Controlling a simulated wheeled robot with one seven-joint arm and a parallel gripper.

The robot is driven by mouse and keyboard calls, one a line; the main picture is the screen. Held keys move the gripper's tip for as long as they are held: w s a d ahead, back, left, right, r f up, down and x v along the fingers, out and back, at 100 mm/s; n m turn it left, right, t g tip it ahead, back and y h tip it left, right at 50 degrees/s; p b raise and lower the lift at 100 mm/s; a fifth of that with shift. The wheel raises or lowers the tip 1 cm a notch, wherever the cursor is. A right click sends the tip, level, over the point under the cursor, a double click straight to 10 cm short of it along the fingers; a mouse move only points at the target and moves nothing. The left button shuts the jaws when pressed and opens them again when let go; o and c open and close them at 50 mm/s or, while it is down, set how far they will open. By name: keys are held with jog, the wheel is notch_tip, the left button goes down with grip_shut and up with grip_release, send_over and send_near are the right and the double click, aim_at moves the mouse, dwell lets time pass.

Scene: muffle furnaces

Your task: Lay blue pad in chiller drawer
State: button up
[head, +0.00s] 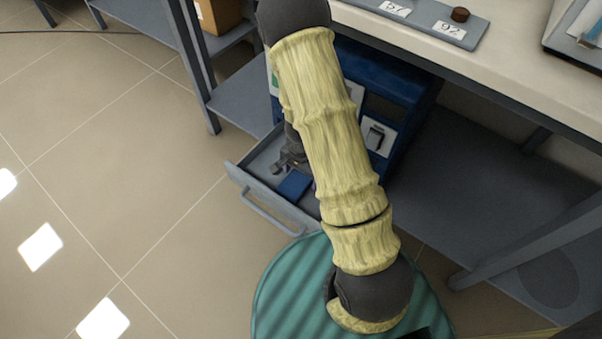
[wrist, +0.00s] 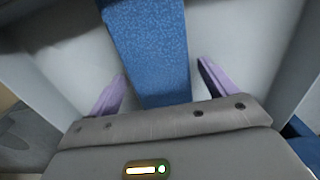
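The blue pad (head: 294,185) lies in the pulled-out grey chiller drawer (head: 262,200), near its front wall. In the wrist view the pad (wrist: 148,45) reaches down between the two purple fingers of my gripper (wrist: 163,85). The fingers are spread, with gaps to the pad on both sides. The pale drawer floor (wrist: 225,35) shows around the pad. In the head view my arm hides much of the drawer's right side and most of my gripper.
The blue chiller cabinet (head: 402,85) stands under the worktop (head: 520,60), on a grey lower shelf (head: 450,190). A table leg (head: 195,65) is left of the drawer. A cardboard box (head: 218,14) sits farther back. The tiled floor (head: 110,150) at left is clear.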

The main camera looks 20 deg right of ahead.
jog(key=shift+r, duration=0.15)
notch_tip(320, 180, up, 12)
jog(key=p, duration=0.8)
dwell(0.4)
notch_tip(320, 180, up, 11)
jog(key=n+t, duration=0.1)
jog(key=n, duration=0.5)
send_over(301, 176)
jog(key=s+a, duration=0.1)
jog(key=s, duration=0.2)
jog(key=s+r+n+t, duration=0.1)
jog(key=s+r+n, duration=0.3)
jog(key=r, duration=0.3)
jog(key=shift+s+d+n+t, duration=0.3)
jog(key=shift+s+d+n, duration=0.1)
jog(key=shift+s, duration=0.25)
